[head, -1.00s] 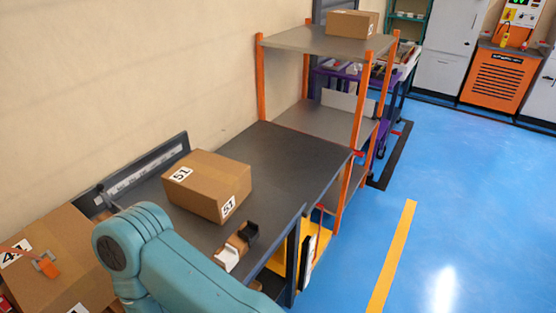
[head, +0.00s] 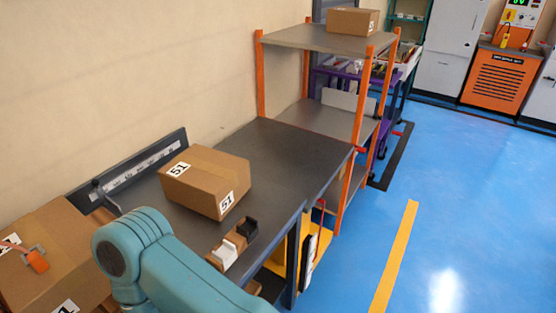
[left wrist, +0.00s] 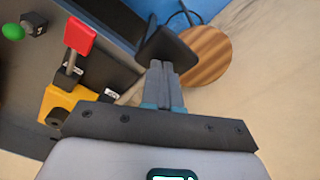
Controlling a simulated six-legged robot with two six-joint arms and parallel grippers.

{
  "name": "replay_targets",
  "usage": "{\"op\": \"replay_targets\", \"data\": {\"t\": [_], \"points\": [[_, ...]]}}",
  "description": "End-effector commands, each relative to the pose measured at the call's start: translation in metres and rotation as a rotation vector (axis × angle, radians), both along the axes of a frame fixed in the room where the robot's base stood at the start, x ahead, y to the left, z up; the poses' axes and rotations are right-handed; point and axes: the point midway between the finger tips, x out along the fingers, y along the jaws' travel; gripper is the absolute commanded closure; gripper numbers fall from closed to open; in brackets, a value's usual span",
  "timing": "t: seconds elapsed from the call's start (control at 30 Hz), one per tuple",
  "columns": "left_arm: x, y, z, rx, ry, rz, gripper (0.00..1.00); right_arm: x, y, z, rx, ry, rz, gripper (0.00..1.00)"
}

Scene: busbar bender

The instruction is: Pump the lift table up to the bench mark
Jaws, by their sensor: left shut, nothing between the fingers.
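My left gripper (left wrist: 160,80) shows in the left wrist view with its two fingers together and nothing between them. Its fingertips are at or near a dark, flat-ended part (left wrist: 167,50); I cannot tell whether they touch it. A red paddle-shaped part (left wrist: 80,36) on a dark block and a yellow block (left wrist: 68,104) lie to the left. In the head view a dark bench (head: 290,155) runs along the wall, with a marked white strip (head: 145,168) on its back rail. I cannot identify the lift table or its pump. My right gripper is in neither view.
A carton marked 51 (head: 205,182) sits on the bench, near a small black-and-white-ended part (head: 233,243). Another carton (head: 60,250), with an orange-handled thing on top, is at the lower left. An orange-posted shelf (head: 310,38) stands beyond. The blue floor (head: 460,190) at right is open.

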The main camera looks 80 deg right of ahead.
Motion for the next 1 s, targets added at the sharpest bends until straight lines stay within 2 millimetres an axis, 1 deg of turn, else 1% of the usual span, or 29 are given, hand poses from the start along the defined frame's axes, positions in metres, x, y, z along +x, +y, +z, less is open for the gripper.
{"op": "replay_targets", "data": {"t": [0.03,0.1,1.0], "points": [[0.000,0.000,-0.006,0.000,0.001,0.000,1.00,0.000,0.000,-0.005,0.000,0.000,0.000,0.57],[0.000,0.000,-0.010,0.000,0.001,0.000,1.00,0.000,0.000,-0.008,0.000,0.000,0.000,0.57],[0.000,0.000,-0.064,0.001,0.002,-0.001,1.00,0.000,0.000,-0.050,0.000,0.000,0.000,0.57]]}}
